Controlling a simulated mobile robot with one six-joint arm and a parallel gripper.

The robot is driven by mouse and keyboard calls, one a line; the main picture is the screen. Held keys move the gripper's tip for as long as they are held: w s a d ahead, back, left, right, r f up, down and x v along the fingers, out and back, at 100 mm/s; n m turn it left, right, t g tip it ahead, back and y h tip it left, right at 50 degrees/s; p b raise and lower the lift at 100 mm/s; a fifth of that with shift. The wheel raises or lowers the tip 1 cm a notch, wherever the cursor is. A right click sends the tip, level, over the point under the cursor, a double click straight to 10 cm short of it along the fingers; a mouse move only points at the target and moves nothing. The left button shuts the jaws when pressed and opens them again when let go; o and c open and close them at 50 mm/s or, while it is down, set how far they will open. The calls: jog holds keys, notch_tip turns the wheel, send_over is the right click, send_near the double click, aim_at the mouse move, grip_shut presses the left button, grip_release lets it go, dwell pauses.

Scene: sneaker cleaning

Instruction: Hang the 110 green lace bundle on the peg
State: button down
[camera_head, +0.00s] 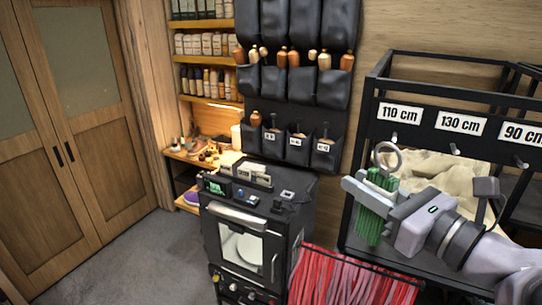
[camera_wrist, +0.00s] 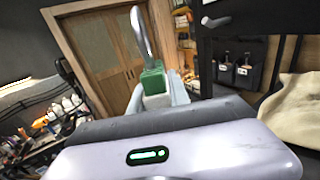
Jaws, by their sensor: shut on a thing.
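My gripper (camera_head: 374,196) is shut on the green lace bundle (camera_head: 372,222), which hangs down below the fingers in the head view. A metal ring (camera_head: 387,157) stands up at the bundle's top, above the fingers. In the wrist view the bundle (camera_wrist: 153,80) shows between the fingers, with the ring (camera_wrist: 140,32) seen nearly edge-on. The 110 cm label (camera_head: 400,113) is on the black rack's top bar, with a peg (camera_head: 387,140) under it. The ring appears close to this peg; I cannot tell whether it is around it. A peg (camera_wrist: 215,22) also shows in the wrist view.
Red and pink laces (camera_head: 345,280) hang in front. A black machine (camera_head: 245,240) stands left, beneath a dark pocket organiser (camera_head: 300,80).

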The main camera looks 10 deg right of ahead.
aim_at(361, 163)
jog(key=shift+w+d, duration=0.25)
jog(key=shift+d, duration=0.45)
jog(key=shift+w+d+f+b, duration=0.15)
jog(key=shift+w+d+f, duration=0.15)
jog(key=shift+w+d, duration=0.65)
jog(key=shift+w+d+f+b, duration=0.1)
jog(key=shift+w+d+f, duration=0.3)
jog(key=shift+w, duration=1)
jog(key=shift+w+d+f+b, duration=0.2)
jog(key=shift+w+d, duration=0.6)
jog(key=shift+w, duration=0.35)
jog(key=c, duration=1.1)
grip_release()
jog(key=shift+c, duration=0.2)
